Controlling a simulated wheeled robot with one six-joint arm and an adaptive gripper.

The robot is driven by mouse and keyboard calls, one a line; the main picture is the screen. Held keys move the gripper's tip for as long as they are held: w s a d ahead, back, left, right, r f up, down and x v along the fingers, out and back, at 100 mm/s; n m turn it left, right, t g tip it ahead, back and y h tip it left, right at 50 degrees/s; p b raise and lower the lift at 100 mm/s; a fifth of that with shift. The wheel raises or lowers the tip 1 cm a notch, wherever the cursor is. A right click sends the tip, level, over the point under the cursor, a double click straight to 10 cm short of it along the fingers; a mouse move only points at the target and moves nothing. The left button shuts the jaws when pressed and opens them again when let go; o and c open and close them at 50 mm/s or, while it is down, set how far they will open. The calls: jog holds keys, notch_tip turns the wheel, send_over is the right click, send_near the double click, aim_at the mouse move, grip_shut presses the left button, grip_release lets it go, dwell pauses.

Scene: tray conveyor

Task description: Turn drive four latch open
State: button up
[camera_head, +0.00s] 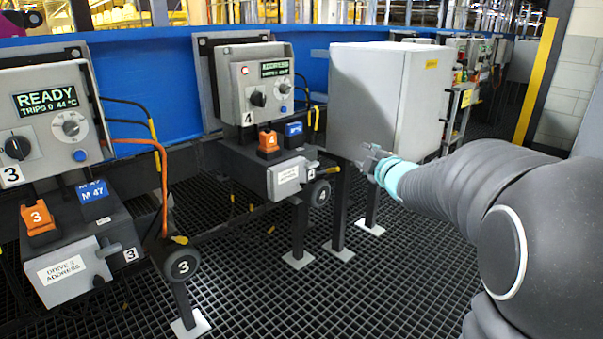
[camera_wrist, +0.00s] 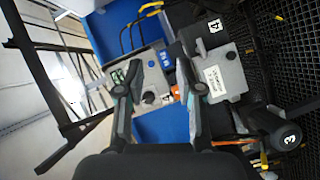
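The drive four unit (camera_head: 262,85) hangs on the blue rail, with a lit display, a black knob and a label 4. Below it is the grey drive four address box (camera_head: 287,180); a small grey lever, seemingly the latch (camera_head: 312,166), is at its right end. The latch's exact angle is too small to tell. My gripper (camera_head: 366,155) is in the air right of the box, apart from it, in front of the grey cabinet. In the wrist view my gripper (camera_wrist: 158,68) has its fingers apart and empty. The address box (camera_wrist: 217,80) shows beyond them, tilted.
An orange tag 4 (camera_head: 268,142) and a blue tag (camera_head: 293,129) sit above the address box. A round black disc 4 (camera_head: 319,193) hangs below. A large grey cabinet (camera_head: 372,95) stands at right. Drive three's unit (camera_head: 45,110) is at left. Dark grating covers the floor.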

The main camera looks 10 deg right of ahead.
jog(key=w+f+n+y+b, duration=0.1)
jog(key=w+f+n+y, duration=0.3)
jog(key=f+n, duration=0.1)
jog(key=n+g+y+b, duration=0.1)
jog(key=n+g+y, duration=0.1)
jog(key=n+y, duration=0.3)
send_near(314, 166)
jog(key=x, duration=0.8)
jog(key=shift+w+a, duration=0.2)
jog(key=shift+w, duration=0.15)
grip_shut()
